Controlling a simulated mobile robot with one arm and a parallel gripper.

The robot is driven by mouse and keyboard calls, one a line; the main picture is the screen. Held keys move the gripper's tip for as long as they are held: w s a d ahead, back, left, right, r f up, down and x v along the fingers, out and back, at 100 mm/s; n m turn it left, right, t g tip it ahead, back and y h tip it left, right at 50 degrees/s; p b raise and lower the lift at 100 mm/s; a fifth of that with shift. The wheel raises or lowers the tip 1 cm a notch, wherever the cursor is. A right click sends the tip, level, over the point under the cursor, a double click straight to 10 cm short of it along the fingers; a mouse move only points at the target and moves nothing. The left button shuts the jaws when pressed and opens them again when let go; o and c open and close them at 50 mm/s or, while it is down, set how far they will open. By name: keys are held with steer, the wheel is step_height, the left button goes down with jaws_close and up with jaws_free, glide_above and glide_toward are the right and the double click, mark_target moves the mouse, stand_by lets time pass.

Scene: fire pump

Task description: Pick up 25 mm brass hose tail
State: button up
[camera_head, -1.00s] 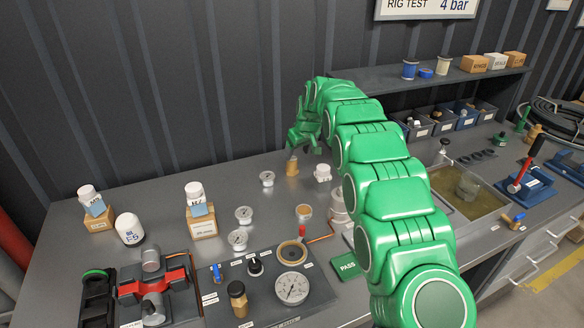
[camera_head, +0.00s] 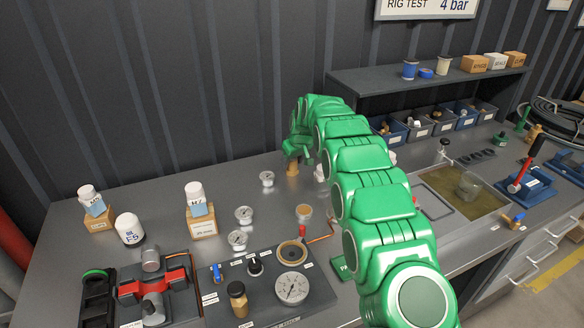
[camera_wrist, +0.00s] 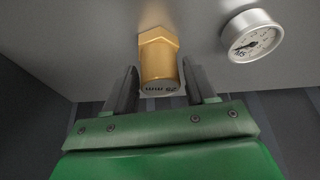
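The brass hose tail (camera_head: 293,169) stands on the grey bench near the back wall in the head view. In the wrist view the brass hose tail (camera_wrist: 158,62) shows a hexagonal collar and a round end marked "25 mm", upside down in the picture. My gripper (camera_wrist: 160,85) is open, with one dark finger on each side of the fitting's marked end. Gaps show between the fingers and the brass. In the head view my gripper (camera_head: 298,157) is just above the fitting and partly covers it.
A small round gauge (camera_head: 267,179) stands just left of the fitting; a gauge also shows in the wrist view (camera_wrist: 251,36). A white item (camera_head: 319,173) is close on the right, partly behind my arm. The corrugated wall (camera_head: 180,90) is close behind.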

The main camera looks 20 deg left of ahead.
mark_target(293, 161)
steer(key=c, duration=0.9)
steer(key=shift+o, duration=0.2)
steer(key=shift+r, duration=1.5)
steer(key=shift+s+d+r, duration=0.35)
steer(key=shift+s+r, duration=0.15)
steer(key=shift+r, duration=0.3)
steer(key=s+d+r, duration=0.6)
steer(key=s+r, duration=0.2)
steer(key=s, duration=0.3)
steer(key=shift+d+r, duration=0.2)
steer(key=shift+d, duration=0.2)
